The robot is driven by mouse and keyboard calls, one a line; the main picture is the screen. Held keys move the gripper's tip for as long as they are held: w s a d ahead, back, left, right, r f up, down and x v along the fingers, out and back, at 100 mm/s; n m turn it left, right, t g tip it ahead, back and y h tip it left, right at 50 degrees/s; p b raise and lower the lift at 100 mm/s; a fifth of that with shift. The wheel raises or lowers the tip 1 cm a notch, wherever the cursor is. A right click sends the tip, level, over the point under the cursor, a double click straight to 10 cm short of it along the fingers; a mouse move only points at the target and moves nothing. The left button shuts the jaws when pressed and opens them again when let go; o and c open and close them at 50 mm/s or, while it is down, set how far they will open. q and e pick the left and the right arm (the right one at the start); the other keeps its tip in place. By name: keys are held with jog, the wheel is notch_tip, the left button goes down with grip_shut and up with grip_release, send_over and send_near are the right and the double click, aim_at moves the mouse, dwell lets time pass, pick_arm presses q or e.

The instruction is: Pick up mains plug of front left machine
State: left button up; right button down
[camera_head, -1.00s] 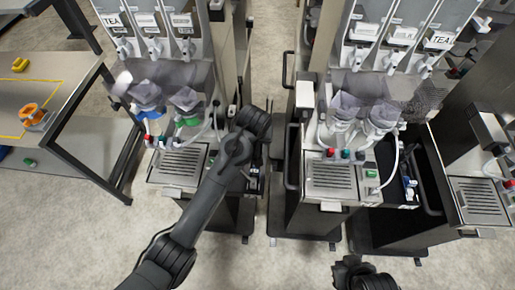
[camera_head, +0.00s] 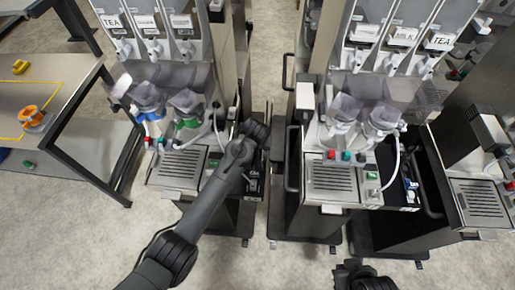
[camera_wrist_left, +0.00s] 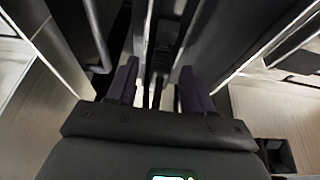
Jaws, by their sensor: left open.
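The front left machine (camera_head: 178,168) stands left of centre in the head view, with clear funnels and a metal drip grate. My left arm reaches over its right side, into the gap between the two front machines. My left gripper's fingers are hidden in the head view. In the left wrist view my left gripper (camera_wrist_left: 157,88) is open, with two dark fingers apart and nothing visibly held between them. Dark, narrow upright parts show beyond the fingers. I cannot make out the mains plug in either view. Part of my right arm shows at the bottom right; its gripper is not visible.
Another dispenser machine (camera_head: 330,180) stands right of the gap, with a dark handle on its near side. A further machine (camera_head: 480,200) is at the far right. A workbench (camera_head: 60,75) with an orange item (camera_head: 32,116) stands at left. The floor in front is clear.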

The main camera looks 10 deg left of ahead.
pick_arm(q)
grip_shut()
jog(key=shift+r, duration=0.1)
dwell(0.3)
notch_tip(320, 180, up, 10)
dwell(0.6)
jog(key=shift+p, duration=0.3)
jog(key=shift+r+p, duration=0.5)
jog(key=shift+p, duration=0.15)
jog(key=shift+r+p, duration=0.4)
jog(key=shift+p, duration=0.15)
dwell(0.5)
